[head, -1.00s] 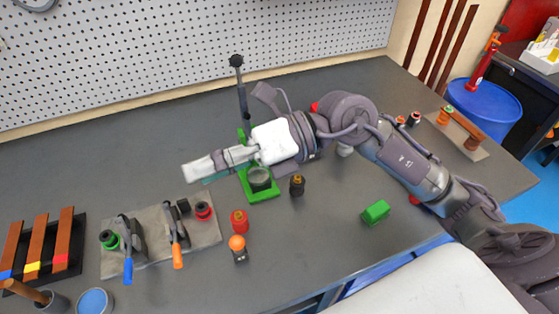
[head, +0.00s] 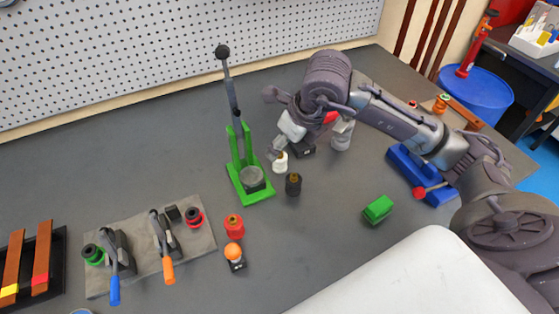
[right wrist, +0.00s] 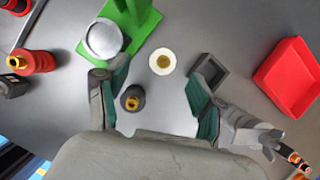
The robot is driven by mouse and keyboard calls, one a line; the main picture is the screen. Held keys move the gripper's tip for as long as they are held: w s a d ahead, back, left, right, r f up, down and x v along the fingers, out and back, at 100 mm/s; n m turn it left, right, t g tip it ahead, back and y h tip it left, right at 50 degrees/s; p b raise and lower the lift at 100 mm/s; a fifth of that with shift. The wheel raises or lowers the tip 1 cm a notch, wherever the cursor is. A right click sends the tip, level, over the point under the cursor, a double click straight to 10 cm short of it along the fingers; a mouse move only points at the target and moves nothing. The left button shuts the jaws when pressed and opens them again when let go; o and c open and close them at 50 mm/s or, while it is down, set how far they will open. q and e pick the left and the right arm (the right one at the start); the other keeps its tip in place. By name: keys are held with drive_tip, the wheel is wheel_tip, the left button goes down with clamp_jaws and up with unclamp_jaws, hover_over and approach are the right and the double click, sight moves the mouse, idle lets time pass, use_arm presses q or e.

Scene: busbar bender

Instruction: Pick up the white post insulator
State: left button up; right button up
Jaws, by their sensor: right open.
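The white post insulator (head: 280,163) stands upright on the grey table, just right of the green press, and has a brass-coloured top. In the right wrist view the insulator (right wrist: 162,62) lies ahead, between the lines of the two fingers. My right gripper (right wrist: 153,90) is open and empty, with its fingers spread to either side. In the head view my right gripper (head: 278,144) hangs tilted downward just above and behind the insulator, partly hidden by its own wrist. I cannot tell the exact height gap. My left gripper is not in view.
The green press (head: 250,192) with its tall lever stands close left. A black insulator (head: 293,184) is close in front, and a dark square holder (right wrist: 208,75) is close right. A red insulator (head: 233,226), a green block (head: 378,208) and a red bin (right wrist: 288,76) are farther off.

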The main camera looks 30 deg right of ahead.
sight(280, 163)
drive_tip(key=shift+d+p+x, duration=0.15)
drive_tip(key=shift+p+x, duration=0.1)
drive_tip(key=shift+x, duration=1.2)
drive_tip(key=shift+d+p+x, duration=0.2)
drive_tip(key=shift+p+x, duration=0.05)
drive_tip(key=shift+x, duration=1.2)
clamp_jaws()
